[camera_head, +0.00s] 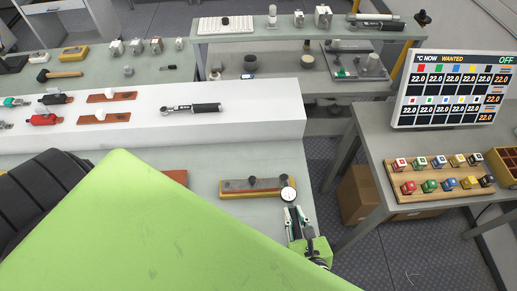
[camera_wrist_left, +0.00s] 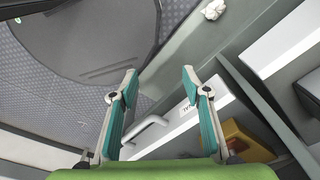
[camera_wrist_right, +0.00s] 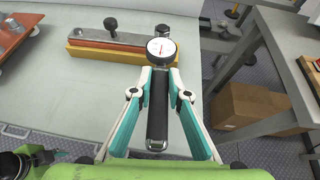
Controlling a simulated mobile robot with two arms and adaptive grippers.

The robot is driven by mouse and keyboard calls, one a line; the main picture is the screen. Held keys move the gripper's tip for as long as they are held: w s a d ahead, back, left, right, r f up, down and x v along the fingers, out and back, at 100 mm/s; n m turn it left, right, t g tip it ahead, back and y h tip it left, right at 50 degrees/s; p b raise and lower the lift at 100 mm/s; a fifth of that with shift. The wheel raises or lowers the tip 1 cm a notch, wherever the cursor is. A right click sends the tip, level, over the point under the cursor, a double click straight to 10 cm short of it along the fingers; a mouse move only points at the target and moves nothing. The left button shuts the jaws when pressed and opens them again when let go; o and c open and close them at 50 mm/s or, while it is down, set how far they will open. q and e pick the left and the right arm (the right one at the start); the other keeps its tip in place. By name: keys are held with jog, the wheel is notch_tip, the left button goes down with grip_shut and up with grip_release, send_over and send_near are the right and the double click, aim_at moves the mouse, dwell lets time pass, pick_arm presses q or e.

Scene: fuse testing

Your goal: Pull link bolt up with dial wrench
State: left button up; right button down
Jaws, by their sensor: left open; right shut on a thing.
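My right gripper (camera_wrist_right: 158,92) is shut on the black handle of the dial wrench (camera_wrist_right: 158,112). The wrench's white round dial (camera_head: 288,194) faces up at the right end of the link fixture (camera_head: 236,189). That fixture is an orange-brown bar in a yellow tray (camera_wrist_right: 85,57) with two dark bolts. The right link bolt (camera_wrist_right: 166,29) shows just behind the dial; the left bolt (camera_wrist_right: 111,25) stands free. Whether the wrench head sits on the bolt is hidden by the dial. My left gripper (camera_wrist_left: 160,80) is open and empty; in the head view it is hidden.
A second wrench (camera_head: 192,108) lies on the white riser (camera_head: 255,120). The temperature display (camera_head: 455,90) and a wooden block of coloured fuses (camera_head: 440,175) are on the right table. A cardboard box (camera_wrist_right: 255,110) stands below it. A floor gap separates the benches.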

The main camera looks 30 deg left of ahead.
jog(key=shift+w+a+r, duration=0.1)
jog(key=shift+w+r, duration=0.05)
jog(key=shift+r, duration=0.3)
jog(key=shift+w+a+r, duration=0.1)
jog(key=shift+r, duration=0.3)
jog(key=shift+s+d+r, duration=0.1)
jog(key=shift+r, duration=0.65)
jog(key=shift+s+d+r, duration=0.1)
jog(key=shift+r, duration=0.6)
